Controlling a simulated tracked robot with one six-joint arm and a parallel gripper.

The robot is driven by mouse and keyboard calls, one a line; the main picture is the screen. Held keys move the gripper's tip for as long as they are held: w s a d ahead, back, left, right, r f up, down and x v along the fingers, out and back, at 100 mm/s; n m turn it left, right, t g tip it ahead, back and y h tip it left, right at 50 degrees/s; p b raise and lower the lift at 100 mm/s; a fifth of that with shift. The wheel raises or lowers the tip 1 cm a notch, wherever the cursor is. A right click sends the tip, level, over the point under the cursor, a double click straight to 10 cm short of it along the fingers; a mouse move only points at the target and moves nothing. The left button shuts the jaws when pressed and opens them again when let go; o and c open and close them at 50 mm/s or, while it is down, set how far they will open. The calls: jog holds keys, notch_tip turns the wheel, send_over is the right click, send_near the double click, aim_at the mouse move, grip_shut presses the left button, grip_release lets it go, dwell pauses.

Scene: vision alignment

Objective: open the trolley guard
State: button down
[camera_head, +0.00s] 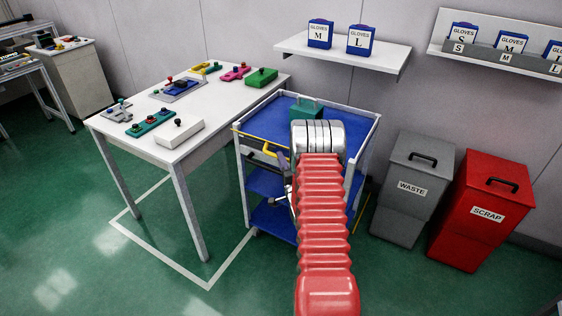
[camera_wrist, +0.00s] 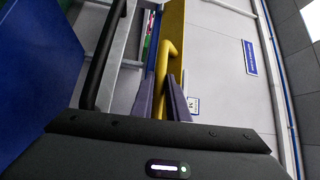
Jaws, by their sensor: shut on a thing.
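The trolley (camera_head: 262,124) has a white frame and blue shelves, and stands right of the white table. Its yellow guard (camera_head: 267,149) shows at the left front of the upper frame; my arm hides part of that side. In the wrist view the guard's yellow bar (camera_wrist: 162,62) has a bent end and runs down between my two dark fingers. My gripper (camera_wrist: 161,97) is shut on this bar, one finger on each side. In the head view my gripper (camera_head: 283,160) is small and partly covered by my red arm.
A teal box (camera_head: 305,107) sits on the trolley top. The white table (camera_head: 118,93) holds several coloured fixtures. A grey waste bin (camera_head: 402,205) and a red scrap bin (camera_head: 478,226) stand to the right. A black handle (camera_wrist: 104,55) runs beside the guard.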

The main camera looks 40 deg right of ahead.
jog(key=shift+f+n+t, duration=0.55)
jog(key=shift+n+t, duration=0.2)
jog(key=shift+n, duration=0.15)
jog(key=shift+f+n+t, duration=0.55)
jog(key=shift+n+t, duration=0.2)
jog(key=shift+n, duration=0.15)
jog(key=shift+a, duration=0.1)
jog(key=c, duration=1.7)
grip_release()
jog(key=v, duration=1.3)
jog(key=shift+s+a+f, duration=0.15)
jog(key=shift+s, duration=0.1)
